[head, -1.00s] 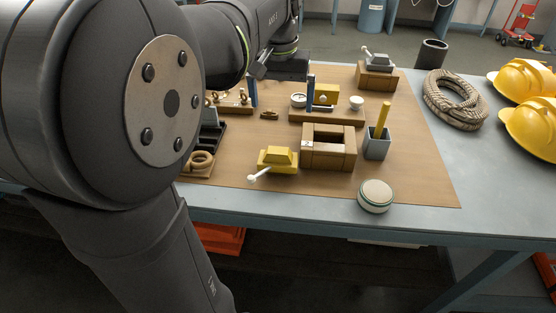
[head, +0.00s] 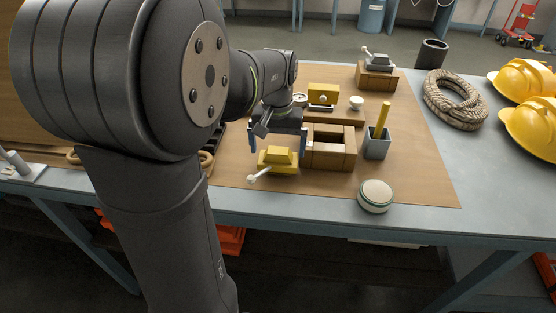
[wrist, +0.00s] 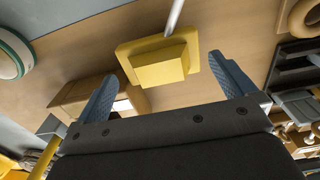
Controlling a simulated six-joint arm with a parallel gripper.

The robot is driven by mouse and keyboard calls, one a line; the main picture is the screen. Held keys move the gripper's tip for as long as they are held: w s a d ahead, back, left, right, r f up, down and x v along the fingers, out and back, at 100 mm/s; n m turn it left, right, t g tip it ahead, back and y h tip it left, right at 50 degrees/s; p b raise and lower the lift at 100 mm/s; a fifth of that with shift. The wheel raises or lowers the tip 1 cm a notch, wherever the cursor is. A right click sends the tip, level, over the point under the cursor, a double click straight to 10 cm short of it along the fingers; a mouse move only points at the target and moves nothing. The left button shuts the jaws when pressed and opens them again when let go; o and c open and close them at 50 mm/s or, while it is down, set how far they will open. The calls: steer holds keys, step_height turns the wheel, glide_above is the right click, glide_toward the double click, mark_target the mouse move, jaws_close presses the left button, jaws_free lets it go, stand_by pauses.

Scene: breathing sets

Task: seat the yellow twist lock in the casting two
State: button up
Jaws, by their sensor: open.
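The yellow twist lock (head: 277,160) lies on the brown mat, a stepped yellow block with a white-tipped lever pointing to the front left. It also shows in the wrist view (wrist: 160,65), lever running off the top edge. An open-topped wooden casting (head: 340,160) stands just to its right. A second wooden casting (head: 376,83) at the back carries a grey lock. I cannot read which is casting two. My gripper (head: 291,147) is open and empty above and just behind the yellow lock. In the wrist view its blue fingertips (wrist: 162,68) stand wide on either side of the lock.
A grey cup with a yellow stick (head: 377,143) stands right of the open casting. A round white-topped tin (head: 375,196) sits at the front. A board with a yellow block (head: 323,95) is behind. A rope coil (head: 455,100) and yellow helmets (head: 530,125) are at right.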

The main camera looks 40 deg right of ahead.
step_height(320, 180, down, 4)
steer(key=shift+d+f, duration=0.1)
steer(key=shift+d, duration=0.05)
steer(key=c, duration=1.1)
steer(key=shift+o, duration=0.2)
steer(key=shift+r, duration=0.65)
steer(key=r, duration=0.3)
steer(key=shift+s+d+r, duration=0.1)
steer(key=shift+s+r, duration=0.1)
steer(key=shift+s, duration=0.1)
steer(key=s+d+r, duration=0.2)
steer(key=s+r, duration=0.4)
steer(key=s, duration=0.4)
steer(key=w+d+r, duration=0.1)
steer(key=w+d, duration=0.2)
steer(key=d, duration=0.3)
steer(key=w+d+r, duration=0.2)
steer(key=w+d, duration=0.2)
steer(key=d, duration=0.2)
steer(key=shift+d+r, duration=0.3)
steer(key=shift+d, duration=0.05)
